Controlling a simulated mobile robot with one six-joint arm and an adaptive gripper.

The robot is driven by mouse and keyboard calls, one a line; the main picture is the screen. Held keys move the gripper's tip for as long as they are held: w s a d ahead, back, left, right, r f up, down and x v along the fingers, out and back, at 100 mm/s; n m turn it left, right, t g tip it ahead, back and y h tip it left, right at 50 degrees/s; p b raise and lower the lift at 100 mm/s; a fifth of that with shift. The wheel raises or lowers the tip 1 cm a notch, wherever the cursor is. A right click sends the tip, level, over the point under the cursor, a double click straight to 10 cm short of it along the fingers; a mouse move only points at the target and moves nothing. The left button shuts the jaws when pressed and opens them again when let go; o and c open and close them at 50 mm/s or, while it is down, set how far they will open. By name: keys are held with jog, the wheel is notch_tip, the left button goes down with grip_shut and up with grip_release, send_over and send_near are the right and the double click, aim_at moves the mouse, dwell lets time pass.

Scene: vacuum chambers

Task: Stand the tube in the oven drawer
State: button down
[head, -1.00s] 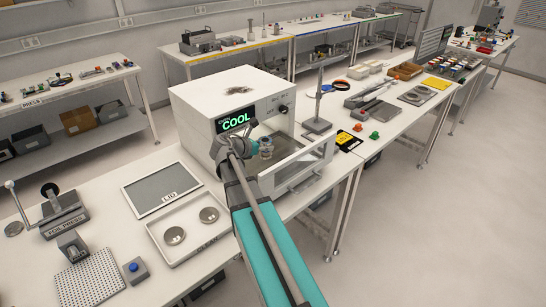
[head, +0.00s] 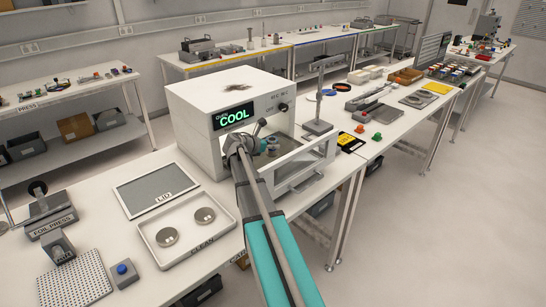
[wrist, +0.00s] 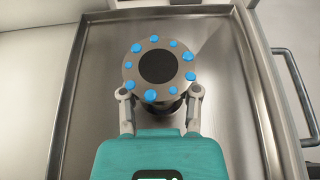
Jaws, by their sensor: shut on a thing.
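The tube (wrist: 180,58) shows in the wrist view from above as a round grey flange with a dark middle and a ring of blue studs. My gripper (wrist: 161,94) is shut on it, one finger at each side of its near edge. Beneath it is the bare metal floor of the oven drawer (wrist: 95,75). I cannot tell whether the tube's base touches that floor. In the head view the white oven (head: 196,115) has its drawer (head: 308,165) pulled out, and my arm hides much of the tube.
The oven display (head: 234,117) reads COOL. A raised rim surrounds the drawer, with a bar handle (wrist: 293,95) at the right in the wrist view. A tray with two round discs (head: 186,226) lies left of my arm. A stand (head: 319,110) rises behind the drawer.

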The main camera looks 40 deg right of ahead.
aim_at(268, 152)
jog(key=shift+d+f, duration=0.1)
dwell(0.3)
jog(key=shift+w+d+f+b, duration=0.3)
jog(key=shift+w+f+b, duration=0.05)
jog(key=shift+f+b, duration=1.65)
jog(key=shift+b, duration=0.05)
jog(key=shift+f, duration=0.15)
jog(key=shift+c, duration=1.6)
grip_release()
jog(key=shift+r, duration=0.25)
